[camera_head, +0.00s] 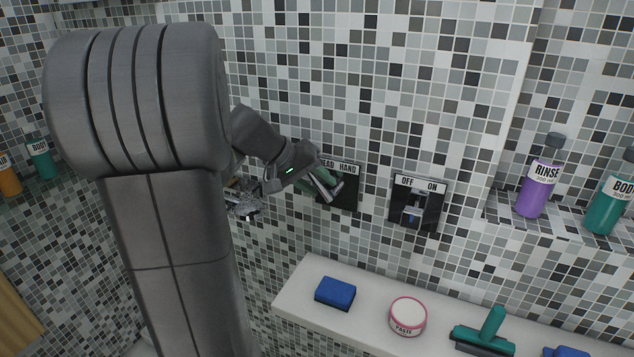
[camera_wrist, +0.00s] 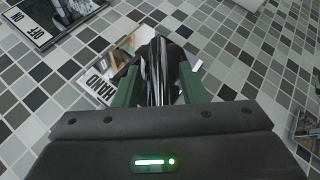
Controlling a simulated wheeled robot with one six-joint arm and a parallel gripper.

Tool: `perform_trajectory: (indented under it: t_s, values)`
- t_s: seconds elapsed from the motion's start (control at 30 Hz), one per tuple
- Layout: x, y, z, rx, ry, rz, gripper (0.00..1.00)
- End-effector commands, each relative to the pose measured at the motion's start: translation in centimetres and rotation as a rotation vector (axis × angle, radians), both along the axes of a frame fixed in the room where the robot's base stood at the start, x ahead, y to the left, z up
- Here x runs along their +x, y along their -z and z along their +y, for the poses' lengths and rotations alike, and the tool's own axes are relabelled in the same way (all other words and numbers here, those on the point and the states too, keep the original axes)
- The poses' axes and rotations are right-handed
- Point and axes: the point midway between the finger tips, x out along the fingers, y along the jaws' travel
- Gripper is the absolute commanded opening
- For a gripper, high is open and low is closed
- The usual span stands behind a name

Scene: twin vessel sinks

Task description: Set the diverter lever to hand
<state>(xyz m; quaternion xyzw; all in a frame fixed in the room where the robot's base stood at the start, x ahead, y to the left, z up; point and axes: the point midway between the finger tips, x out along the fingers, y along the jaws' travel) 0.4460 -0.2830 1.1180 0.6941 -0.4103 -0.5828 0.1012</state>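The diverter plate (camera_head: 351,198) is a dark panel on the tiled wall, with HEAD at left and HAND at right on its label. In the wrist view the HAND label (camera_wrist: 100,84) shows left of my fingers. My gripper (camera_head: 328,184) is at this plate and covers much of it. In the wrist view my green fingers stand apart, one on each side of a shiny dark and chrome lever (camera_wrist: 160,72). I cannot tell whether both fingers press on it. Which side the lever points to is unclear, as my fingers hide part of it.
An OFF/ON switch plate (camera_head: 429,217) is right of the diverter. Below, a white ledge (camera_head: 300,310) holds a blue sponge (camera_head: 335,293), a paste tub (camera_head: 408,317) and a green squeegee (camera_head: 484,334). RINSE (camera_head: 535,188) and BODY (camera_head: 607,205) bottles stand in the right niche.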

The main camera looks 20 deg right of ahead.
Motion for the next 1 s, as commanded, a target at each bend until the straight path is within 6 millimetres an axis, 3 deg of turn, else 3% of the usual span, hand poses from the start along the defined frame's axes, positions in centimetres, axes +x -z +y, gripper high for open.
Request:
perform_trajectory:
  t_s: [0.13,0.33,0.73,1.0]
  values:
    - [0.00,-0.01,0.01,0.000,0.000,0.000,0.38]
    - [0.01,-0.04,0.02,0.000,0.000,0.000,0.00]
    - [-0.11,-0.21,-0.08,0.021,0.002,-0.027,0.00]
    - [-0.51,-0.73,-0.46,0.119,0.003,-0.147,0.00]
